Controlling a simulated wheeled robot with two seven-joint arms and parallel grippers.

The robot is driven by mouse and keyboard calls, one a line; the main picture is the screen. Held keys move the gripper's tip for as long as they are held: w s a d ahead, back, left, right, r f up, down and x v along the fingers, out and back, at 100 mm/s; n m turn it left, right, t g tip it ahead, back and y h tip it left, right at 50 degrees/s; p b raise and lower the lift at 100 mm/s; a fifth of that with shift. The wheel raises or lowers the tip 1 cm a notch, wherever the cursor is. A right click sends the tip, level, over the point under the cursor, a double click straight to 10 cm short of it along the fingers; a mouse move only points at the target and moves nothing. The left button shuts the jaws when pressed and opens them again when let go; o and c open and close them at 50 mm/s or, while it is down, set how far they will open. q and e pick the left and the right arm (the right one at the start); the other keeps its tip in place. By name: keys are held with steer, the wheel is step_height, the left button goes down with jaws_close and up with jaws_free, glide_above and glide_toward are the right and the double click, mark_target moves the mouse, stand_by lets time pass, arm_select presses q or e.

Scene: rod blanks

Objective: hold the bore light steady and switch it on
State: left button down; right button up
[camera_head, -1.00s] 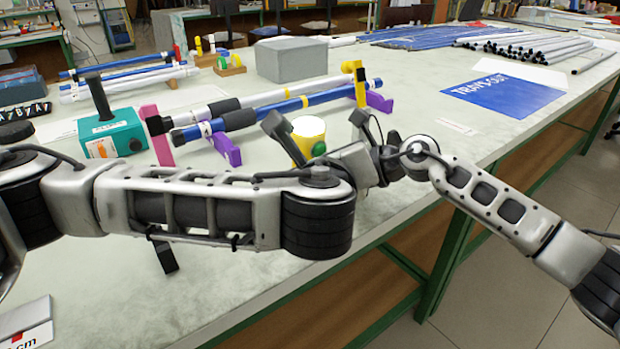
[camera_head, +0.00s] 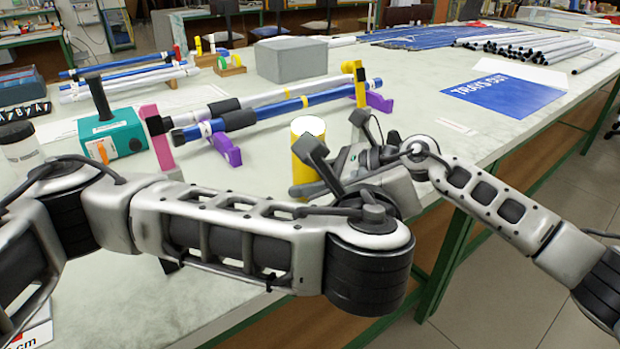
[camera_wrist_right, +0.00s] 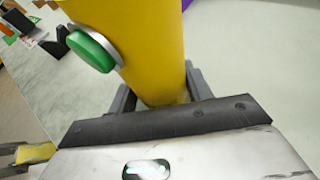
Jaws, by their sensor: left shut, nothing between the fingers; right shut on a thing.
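The bore light (camera_head: 303,172) is an upright yellow cylinder with a white top, near the bench's front edge in the head view. I cannot tell whether it is lit. My right gripper (camera_head: 318,186) is shut around its lower part. The right wrist view shows the yellow body (camera_wrist_right: 150,50) between the fingers and a green button (camera_wrist_right: 93,50) on its side; the head view hides this button. My left gripper (camera_head: 378,180) is shut and empty, to the right of the light. Its fingertips are largely hidden by my arms, so its gap to the light is unclear.
Behind the light, blue and white rods (camera_head: 290,103) rest on purple and yellow supports. A teal box with a handle (camera_head: 112,135) stands left, a grey box (camera_head: 291,60) behind. A blue sheet (camera_head: 503,95) lies right. The bench front edge is close below my arms.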

steer(key=o, duration=1.1)
steer(key=shift+o, duration=0.2)
